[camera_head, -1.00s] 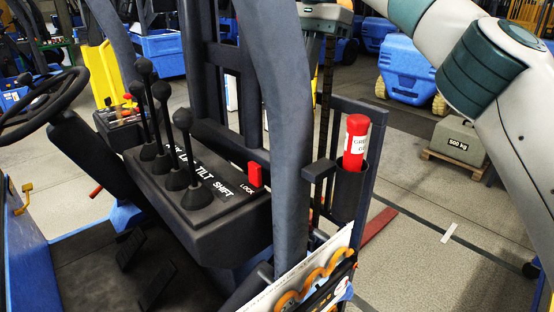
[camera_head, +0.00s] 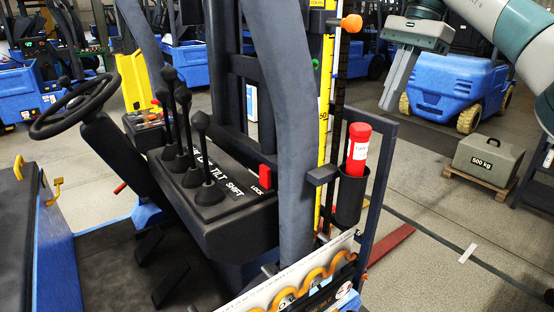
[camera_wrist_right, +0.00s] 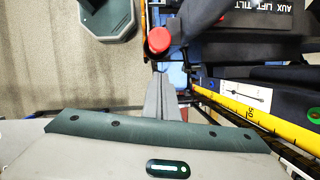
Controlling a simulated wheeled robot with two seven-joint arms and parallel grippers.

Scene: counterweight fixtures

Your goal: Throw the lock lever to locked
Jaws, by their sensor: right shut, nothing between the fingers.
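The lock lever (camera_head: 267,173) is a small red tab beside the word LOCK, at the right end of the dark lever console (camera_head: 230,215). It looks upright in the head view; its exact setting is hard to tell. My right gripper (camera_head: 387,107) is shut and empty, pointing down in the air to the right of the mast, well away from the lever. Its closed fingers also show in the right wrist view (camera_wrist_right: 161,78). My left gripper is not in view.
Several black-knobbed levers (camera_head: 201,121) stand left of the lock lever. A thick grey pillar (camera_head: 288,120) rises just right of it. A red-capped tube (camera_head: 357,150) stands in a holder beyond the pillar; its red cap shows in the wrist view (camera_wrist_right: 159,40). A steering wheel (camera_head: 76,106) is at left.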

